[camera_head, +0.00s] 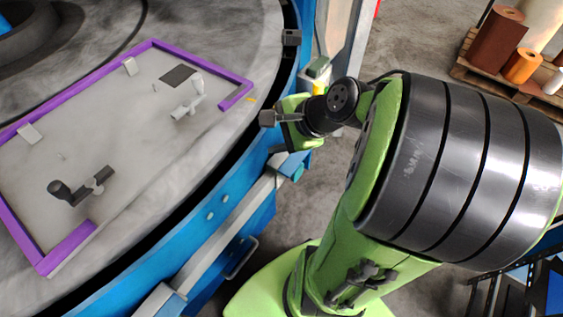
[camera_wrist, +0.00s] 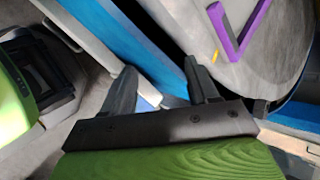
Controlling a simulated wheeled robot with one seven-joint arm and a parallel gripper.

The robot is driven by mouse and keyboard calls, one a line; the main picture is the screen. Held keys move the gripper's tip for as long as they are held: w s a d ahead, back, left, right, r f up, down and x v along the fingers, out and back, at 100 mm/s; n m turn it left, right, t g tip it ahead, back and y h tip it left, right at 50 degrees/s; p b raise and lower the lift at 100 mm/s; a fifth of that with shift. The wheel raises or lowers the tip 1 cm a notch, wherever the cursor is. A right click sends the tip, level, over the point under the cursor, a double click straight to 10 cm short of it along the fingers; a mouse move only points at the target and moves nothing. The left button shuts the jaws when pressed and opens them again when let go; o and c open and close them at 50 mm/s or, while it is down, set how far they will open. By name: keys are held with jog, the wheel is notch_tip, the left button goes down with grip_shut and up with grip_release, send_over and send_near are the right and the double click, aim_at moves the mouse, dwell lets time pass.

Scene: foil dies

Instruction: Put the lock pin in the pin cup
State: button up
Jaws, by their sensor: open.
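A light grey fitting (camera_head: 188,106) with a pale upright post lies on the grey plate at the upper right, inside the purple frame. A dark fitting (camera_head: 80,188) with a black round knob and a grey crosspiece sits at the lower left of the plate. I cannot tell which piece is the lock pin, and I cannot make out the pin cup for sure. My gripper (camera_head: 268,118) is beyond the table's right edge, apart from both fittings. In the wrist view my gripper (camera_wrist: 160,68) has its fingers spread with nothing between them.
The purple frame (camera_head: 95,80) borders the plate and also shows in the wrist view (camera_wrist: 236,38). A dark flat patch (camera_head: 178,75) lies near the light fitting. The blue table side (camera_head: 225,225) has a rail. A pallet of rolls (camera_head: 500,45) stands at the upper right.

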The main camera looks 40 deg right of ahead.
jog(key=s+a+r+n+g+h, duration=0.1)
jog(key=s+a+n, duration=0.3)
jog(key=n, duration=0.5)
jog(key=s+a+r+n+g+h, duration=0.1)
jog(key=s+a+n, duration=0.3)
jog(key=s+n, duration=0.4)
jog(key=shift+a+r+n+h, duration=0.25)
jog(key=shift+r+n+h, duration=0.25)
jog(key=shift+n, duration=0.7)
